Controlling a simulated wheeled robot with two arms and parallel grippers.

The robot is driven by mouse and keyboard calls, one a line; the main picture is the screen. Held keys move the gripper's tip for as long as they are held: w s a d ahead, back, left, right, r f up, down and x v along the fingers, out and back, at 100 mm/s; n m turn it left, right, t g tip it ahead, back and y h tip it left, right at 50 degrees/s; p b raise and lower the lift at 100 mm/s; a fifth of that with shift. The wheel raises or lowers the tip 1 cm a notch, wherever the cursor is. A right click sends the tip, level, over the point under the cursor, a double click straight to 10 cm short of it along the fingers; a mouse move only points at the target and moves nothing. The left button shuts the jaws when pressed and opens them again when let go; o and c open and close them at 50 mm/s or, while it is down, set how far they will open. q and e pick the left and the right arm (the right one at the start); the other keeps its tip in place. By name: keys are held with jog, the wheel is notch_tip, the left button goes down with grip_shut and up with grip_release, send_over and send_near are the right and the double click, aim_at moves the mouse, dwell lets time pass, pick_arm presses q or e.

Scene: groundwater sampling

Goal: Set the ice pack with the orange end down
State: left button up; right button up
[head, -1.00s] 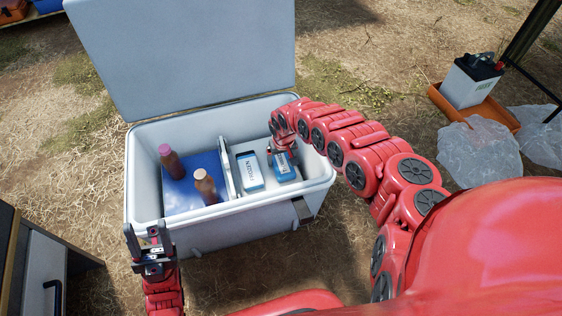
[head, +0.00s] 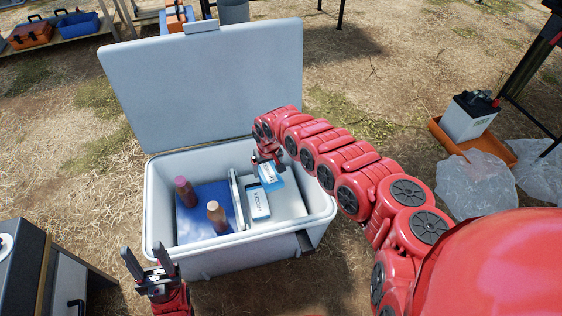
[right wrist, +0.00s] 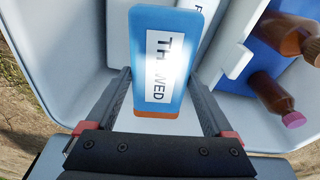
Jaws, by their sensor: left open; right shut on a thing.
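My right gripper (head: 267,160) is shut on a blue ice pack (head: 270,177) with a white label, held above the right side of the open cooler (head: 250,239). In the right wrist view this ice pack (right wrist: 142,60) is between the fingers (right wrist: 160,76); its label reads THAWED, partly washed out by glare, and its orange end faces the gripper's palm. A second ice pack, labelled FROZEN (head: 258,204), lies in the cooler just left of and below it. My left gripper (head: 150,265) is open and empty outside the cooler's front left corner.
Two brown bottles (head: 186,192) (head: 217,216) stand on the blue surface in the cooler's left part, behind an upright divider (head: 236,200). The lid (head: 205,85) is open at the back. A battery in an orange tray (head: 447,140) and clear bags (head: 476,185) lie right.

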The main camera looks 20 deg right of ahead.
jog(key=w+a+r+n+p, duration=0.2)
jog(key=a+r+p, duration=0.6)
jog(key=a+r, duration=0.1)
jog(key=shift+w+r, duration=0.2)
jog(key=shift+r, duration=0.65)
